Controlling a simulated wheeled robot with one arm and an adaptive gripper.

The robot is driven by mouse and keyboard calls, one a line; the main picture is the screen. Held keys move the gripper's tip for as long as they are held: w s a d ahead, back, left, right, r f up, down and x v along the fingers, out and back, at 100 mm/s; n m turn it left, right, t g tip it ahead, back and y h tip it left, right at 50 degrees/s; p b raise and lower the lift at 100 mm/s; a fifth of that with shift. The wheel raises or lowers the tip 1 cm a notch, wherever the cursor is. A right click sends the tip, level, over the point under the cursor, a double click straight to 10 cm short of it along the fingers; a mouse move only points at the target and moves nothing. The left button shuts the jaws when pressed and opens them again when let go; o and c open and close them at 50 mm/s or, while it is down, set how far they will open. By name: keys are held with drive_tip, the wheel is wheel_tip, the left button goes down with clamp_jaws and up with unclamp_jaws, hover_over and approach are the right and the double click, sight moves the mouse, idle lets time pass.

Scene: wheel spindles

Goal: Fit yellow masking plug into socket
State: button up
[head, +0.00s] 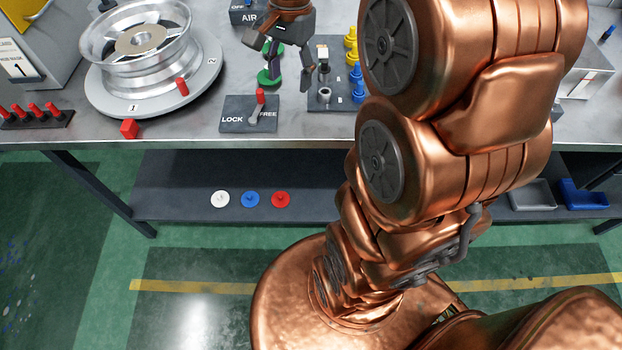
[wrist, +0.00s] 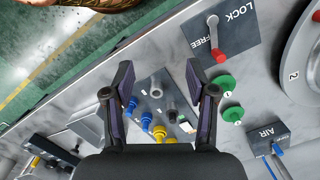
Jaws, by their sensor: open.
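Two yellow masking plugs stand upright on a dark plate (head: 342,99), at its right edge in the head view; one yellow plug (head: 351,42) is farther back. Yellow plugs also show low in the wrist view (wrist: 159,132). Blue plugs (head: 358,90) stand in front of them in the same row. A grey hollow socket (head: 324,95) stands near the plate's front; in the wrist view grey cylinders (wrist: 168,93) show between the fingers. My gripper (head: 287,74) is open and empty, above and left of the plate. Its spread fingers also show in the wrist view (wrist: 158,72).
Green numbered discs (wrist: 223,84) lie beside the plate. A LOCK/FREE lever panel (head: 236,112) is at the bench's front edge. A wheel rim (head: 138,38) on a turntable stands left. My arm hides the bench's right part.

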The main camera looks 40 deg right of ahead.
drive_tip(key=s+a+f+n, duration=0.2)
drive_tip(key=s+a+n, duration=0.1)
drive_tip(key=s, duration=0.3)
drive_tip(key=s+a+f+n+g, duration=0.1)
drive_tip(key=s+a+f+n, duration=0.1)
drive_tip(key=s+n, duration=0.3)
drive_tip(key=s+a+f+n+h, duration=0.1)
drive_tip(key=s+a+n, duration=0.3)
drive_tip(key=s, duration=0.4)
drive_tip(key=shift+s+a+f+n, duration=0.2)
drive_tip(key=shift+a+f+n, duration=0.3)
drive_tip(key=shift+f, duration=0.4)
drive_tip(key=shift+d, duration=0.1)
